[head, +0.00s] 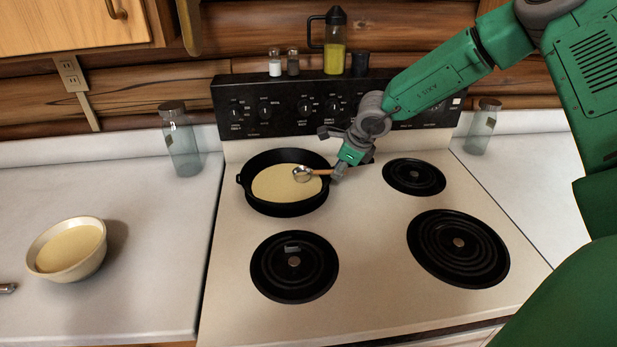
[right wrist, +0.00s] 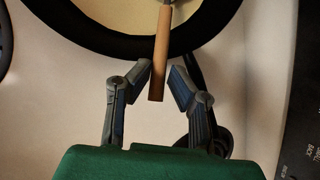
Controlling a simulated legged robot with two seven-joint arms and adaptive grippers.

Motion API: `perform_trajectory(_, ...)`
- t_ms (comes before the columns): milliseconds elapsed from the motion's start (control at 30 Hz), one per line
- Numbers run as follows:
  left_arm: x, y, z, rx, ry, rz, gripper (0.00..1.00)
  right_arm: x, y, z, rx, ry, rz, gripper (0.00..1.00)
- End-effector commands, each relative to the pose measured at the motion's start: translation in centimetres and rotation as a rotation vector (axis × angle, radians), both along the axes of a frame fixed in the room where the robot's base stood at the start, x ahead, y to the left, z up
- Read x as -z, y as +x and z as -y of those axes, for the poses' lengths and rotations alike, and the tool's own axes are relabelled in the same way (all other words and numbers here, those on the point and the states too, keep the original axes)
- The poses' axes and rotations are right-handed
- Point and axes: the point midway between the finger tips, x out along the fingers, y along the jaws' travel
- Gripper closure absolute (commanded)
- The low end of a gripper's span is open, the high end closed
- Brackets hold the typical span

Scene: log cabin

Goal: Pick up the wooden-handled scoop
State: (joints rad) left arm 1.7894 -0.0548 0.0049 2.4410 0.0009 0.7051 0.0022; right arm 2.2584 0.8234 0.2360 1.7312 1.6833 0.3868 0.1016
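The scoop (head: 302,174) has a small round metal bowl and a wooden handle. Its bowl lies over the pale batter in the black pan (head: 244,190), and its handle crosses the pan's right rim. My right gripper (head: 340,171) is at the handle's end. In the right wrist view the wooden handle (right wrist: 160,55) points down between the two fingers of the right gripper (right wrist: 161,78). The fingers are apart, with a gap on each side of the handle. The scoop's bowl is cut off there. My left gripper is not in view.
The pan stands on the stove's (head: 372,290) back left burner. A bowl of batter (head: 67,270) and a glass jar (head: 180,140) stand on the left counter. Shakers (head: 275,66) and an oil bottle (head: 334,52) stand on the stove's back panel.

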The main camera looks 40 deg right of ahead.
Motion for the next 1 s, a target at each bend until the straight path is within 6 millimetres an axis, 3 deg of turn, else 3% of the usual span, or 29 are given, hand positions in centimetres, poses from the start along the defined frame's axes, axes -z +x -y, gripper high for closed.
perform_trajectory(300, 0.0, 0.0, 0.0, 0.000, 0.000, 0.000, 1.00, 0.4, 0.4, -0.5, -0.002, -0.004, 0.002, 0.83)
perform_trajectory(400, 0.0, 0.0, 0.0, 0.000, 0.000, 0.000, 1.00, 0.5, 0.4, -0.4, -0.002, -0.002, 0.002, 1.00)
perform_trajectory(767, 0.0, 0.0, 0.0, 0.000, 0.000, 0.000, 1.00, 0.6, 0.3, 0.0, 0.000, 0.001, 0.002, 1.00)
perform_trajectory(1000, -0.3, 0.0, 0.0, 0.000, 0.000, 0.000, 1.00, -1.5, 0.4, -0.1, 0.001, -0.001, 0.004, 1.00)
